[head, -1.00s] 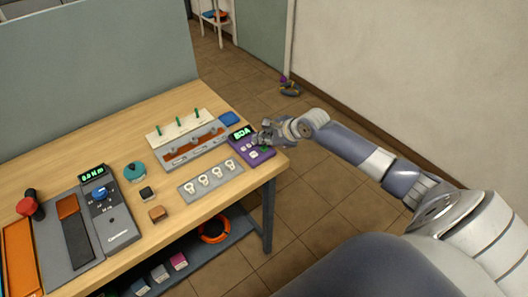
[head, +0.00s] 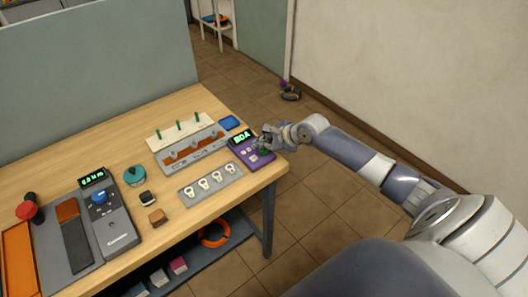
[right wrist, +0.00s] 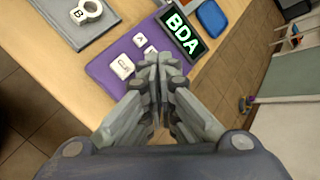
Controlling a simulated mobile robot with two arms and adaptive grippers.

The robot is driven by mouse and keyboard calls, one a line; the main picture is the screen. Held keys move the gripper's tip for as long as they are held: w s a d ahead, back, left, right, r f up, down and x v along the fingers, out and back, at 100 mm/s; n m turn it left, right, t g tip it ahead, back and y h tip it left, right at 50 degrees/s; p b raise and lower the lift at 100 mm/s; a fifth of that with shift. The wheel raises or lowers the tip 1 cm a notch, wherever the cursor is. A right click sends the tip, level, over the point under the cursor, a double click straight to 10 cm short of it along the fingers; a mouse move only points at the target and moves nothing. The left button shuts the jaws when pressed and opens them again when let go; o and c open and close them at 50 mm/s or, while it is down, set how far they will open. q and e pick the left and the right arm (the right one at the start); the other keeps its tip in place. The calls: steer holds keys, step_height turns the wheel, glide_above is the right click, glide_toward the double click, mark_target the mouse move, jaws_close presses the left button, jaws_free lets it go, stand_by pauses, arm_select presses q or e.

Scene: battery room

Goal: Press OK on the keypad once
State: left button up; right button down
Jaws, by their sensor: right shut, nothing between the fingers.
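The purple keypad (head: 262,159) lies at the right end of the bench. Its green-lit display (head: 241,136) reads BDA. A white CLR key (right wrist: 122,66) and an A key (right wrist: 140,39) show there. I cannot make out the OK key; my fingers hide part of the keypad. My right gripper (head: 264,142) is shut and empty, with its fingertips over the keypad's right side. In the right wrist view, its fingers (right wrist: 160,62) meet in front of the keys; contact cannot be told. My left gripper is out of view.
A grey plate with several lettered white tags (head: 211,184) lies left of the keypad. A rack with green pegs (head: 181,127) and a blue square item (head: 229,122) stand behind. A grey meter (head: 107,222) is further left. Open floor lies right of the bench.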

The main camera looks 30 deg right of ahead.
stand_by(0.5)
steer(key=shift+f+p, duration=0.3)
steer(key=shift+p, duration=0.05)
steer(key=shift+f, duration=0.1)
steer(key=shift+f, duration=0.45)
stand_by(0.7)
steer(key=shift+r+p, duration=0.85)
steer(key=shift+p, duration=0.5)
